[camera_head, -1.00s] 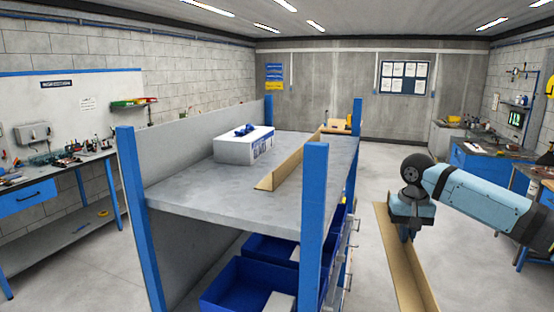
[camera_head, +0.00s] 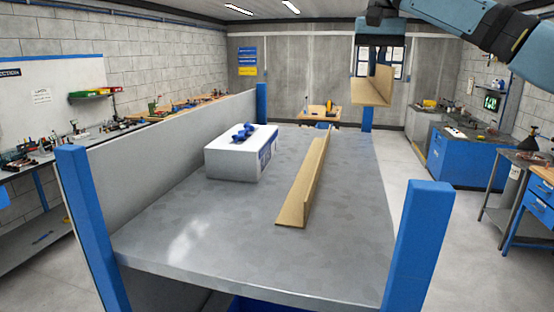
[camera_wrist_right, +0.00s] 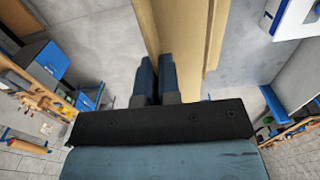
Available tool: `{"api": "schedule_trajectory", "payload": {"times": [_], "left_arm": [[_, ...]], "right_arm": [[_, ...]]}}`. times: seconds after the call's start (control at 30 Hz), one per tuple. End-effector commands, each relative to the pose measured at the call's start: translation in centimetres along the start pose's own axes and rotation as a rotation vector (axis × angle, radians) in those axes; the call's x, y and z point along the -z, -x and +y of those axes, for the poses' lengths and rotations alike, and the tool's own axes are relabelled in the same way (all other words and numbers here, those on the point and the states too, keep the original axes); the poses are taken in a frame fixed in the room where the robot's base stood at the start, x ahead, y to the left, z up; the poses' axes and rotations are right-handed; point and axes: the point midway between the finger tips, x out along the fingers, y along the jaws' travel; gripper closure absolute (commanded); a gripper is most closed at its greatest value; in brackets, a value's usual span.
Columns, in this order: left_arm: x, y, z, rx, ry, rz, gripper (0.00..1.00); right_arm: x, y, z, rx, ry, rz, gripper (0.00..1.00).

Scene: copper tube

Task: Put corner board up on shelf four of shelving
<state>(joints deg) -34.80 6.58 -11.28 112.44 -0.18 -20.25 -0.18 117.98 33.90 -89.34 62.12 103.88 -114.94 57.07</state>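My right gripper (camera_head: 378,56) is at the upper right of the head view, high above the far right of the shelving. It is shut on a tan, L-shaped corner board (camera_head: 371,92), held in the air and seen nearly end-on. In the right wrist view its two fingers (camera_wrist_right: 153,72) are close together on the board (camera_wrist_right: 186,35). A second corner board (camera_head: 300,195) lies lengthwise on the grey top shelf (camera_head: 195,245) of the shelving. My left gripper is not in view.
A white box (camera_head: 233,163) with blue items on top sits left of the lying board. Blue posts rise at the shelf corners, including the near right (camera_head: 420,235) and far right (camera_head: 366,118). The shelf surface right of the lying board is bare.

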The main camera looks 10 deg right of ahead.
Motion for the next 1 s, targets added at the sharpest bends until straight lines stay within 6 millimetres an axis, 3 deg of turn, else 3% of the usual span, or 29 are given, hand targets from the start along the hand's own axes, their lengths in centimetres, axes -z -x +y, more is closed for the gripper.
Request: {"api": "schedule_trajectory", "payload": {"times": [0.17,0.7,1.0], "left_arm": [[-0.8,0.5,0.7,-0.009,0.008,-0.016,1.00],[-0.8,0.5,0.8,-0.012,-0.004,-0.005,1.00],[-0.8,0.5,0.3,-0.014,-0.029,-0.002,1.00]], "right_arm": [[-0.1,-0.8,0.0,-0.001,-0.002,-0.004,1.00],[-0.1,-13.9,0.0,-0.001,-0.002,-0.004,1.00],[-0.1,-16.5,0.0,0.000,-0.003,-0.001,1.00]]}}
